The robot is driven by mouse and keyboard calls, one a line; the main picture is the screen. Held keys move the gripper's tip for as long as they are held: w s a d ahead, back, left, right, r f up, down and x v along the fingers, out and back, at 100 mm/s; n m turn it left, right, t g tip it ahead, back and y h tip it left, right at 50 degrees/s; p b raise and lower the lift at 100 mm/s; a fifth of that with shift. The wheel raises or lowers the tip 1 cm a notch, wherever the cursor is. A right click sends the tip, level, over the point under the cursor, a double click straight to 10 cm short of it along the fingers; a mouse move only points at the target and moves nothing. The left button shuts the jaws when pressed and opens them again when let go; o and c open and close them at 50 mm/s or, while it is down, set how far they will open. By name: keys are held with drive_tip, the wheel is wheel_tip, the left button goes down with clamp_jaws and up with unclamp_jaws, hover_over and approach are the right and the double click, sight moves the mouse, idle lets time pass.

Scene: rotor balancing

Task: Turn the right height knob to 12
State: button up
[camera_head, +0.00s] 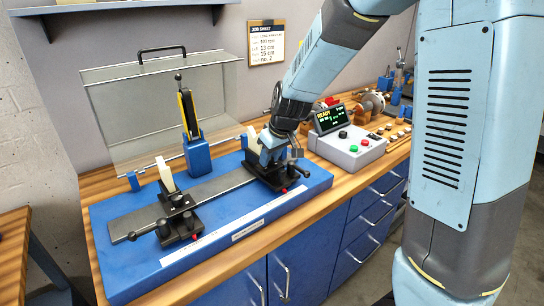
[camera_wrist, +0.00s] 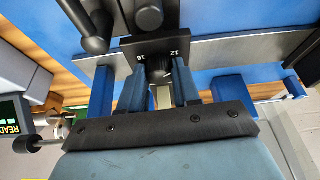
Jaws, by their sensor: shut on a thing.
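The right support (camera_head: 262,180) is a black block on the blue balancing machine's rail, with a pale upright piece. My gripper (camera_head: 274,152) is down over this support and hides much of it. In the wrist view, my gripper (camera_wrist: 160,88) has its two blue-grey fingers on either side of the dark right height knob (camera_wrist: 158,72), shut on it. The knob sits at a black plate (camera_wrist: 130,46) with the white marks 12 and what looks like 16 or 18. The knob's pointer is hidden, so its setting cannot be read.
The left support (camera_head: 178,217) stands on the same rail (camera_head: 140,221). A blue post (camera_head: 197,155) and a clear guard (camera_head: 120,120) stand behind. A control box (camera_head: 345,150) with a READY screen is to the right. A job sheet (camera_head: 266,45) hangs on the wall.

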drive_tip(key=shift+m, duration=0.8)
drive_tip(key=o, duration=1.1)
drive_tip(key=shift+c, duration=0.2)
drive_tip(key=shift+r, duration=0.1)
drive_tip(key=v, duration=1.3)
drive_tip(key=shift+s+r, duration=0.25)
drive_tip(key=shift+s, duration=0.05)
drive_tip(key=shift+a, duration=0.15)
